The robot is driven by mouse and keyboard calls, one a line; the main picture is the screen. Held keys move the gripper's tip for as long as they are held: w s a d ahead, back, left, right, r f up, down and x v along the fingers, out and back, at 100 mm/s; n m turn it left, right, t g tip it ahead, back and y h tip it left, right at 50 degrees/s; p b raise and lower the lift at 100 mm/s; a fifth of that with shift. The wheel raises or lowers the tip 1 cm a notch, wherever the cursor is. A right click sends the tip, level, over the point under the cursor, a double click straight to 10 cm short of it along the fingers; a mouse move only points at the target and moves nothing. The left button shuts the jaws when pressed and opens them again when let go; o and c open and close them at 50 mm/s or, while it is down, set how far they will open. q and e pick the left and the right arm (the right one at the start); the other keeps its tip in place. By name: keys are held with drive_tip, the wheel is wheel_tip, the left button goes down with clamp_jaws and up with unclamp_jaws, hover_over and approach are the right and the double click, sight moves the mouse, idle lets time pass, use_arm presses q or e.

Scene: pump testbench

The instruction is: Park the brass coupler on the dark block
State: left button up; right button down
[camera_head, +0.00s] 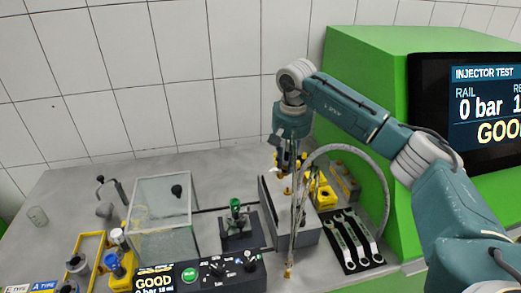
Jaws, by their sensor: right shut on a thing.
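My right gripper (287,170) is above the grey box at the right of the bench, pointing down. It is shut on a small brass piece, which looks like the brass coupler (287,190); the fingers partly hide it. A thin braided line hangs below and ends in another small brass tip (288,273) near the bench's front. A low dark block (240,243) with a green-topped fitting (235,205) stands left of the gripper. I cannot tell whether this is the task's dark block. My left gripper is not in view.
A grey box (308,238) with a dark upright side stands below my right gripper. A grey hose (372,170) arches beside it. Wrenches (356,240) lie on a black mat to the right. A clear case (160,215) and a control panel (210,275) are to the left.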

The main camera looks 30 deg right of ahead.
drive_tip(key=shift+s+d+f, duration=0.1)
drive_tip(key=shift+d+f, duration=0.25)
drive_tip(key=shift+d, duration=0.1)
drive_tip(key=f+b, duration=0.2)
drive_tip(key=f, duration=0.1)
drive_tip(key=shift+d+f, duration=0.2)
drive_tip(key=shift+f+b, duration=0.5)
drive_tip(key=shift+b, duration=0.05)
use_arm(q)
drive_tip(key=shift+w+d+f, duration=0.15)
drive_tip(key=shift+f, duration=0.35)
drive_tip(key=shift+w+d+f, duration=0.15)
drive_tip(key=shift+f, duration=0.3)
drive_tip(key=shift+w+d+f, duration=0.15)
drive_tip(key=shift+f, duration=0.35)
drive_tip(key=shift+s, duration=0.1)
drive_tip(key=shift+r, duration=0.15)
use_arm(e)
drive_tip(key=shift+f, duration=0.35)
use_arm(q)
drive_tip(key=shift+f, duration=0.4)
use_arm(e)
drive_tip(key=shift+f, duration=0.4)
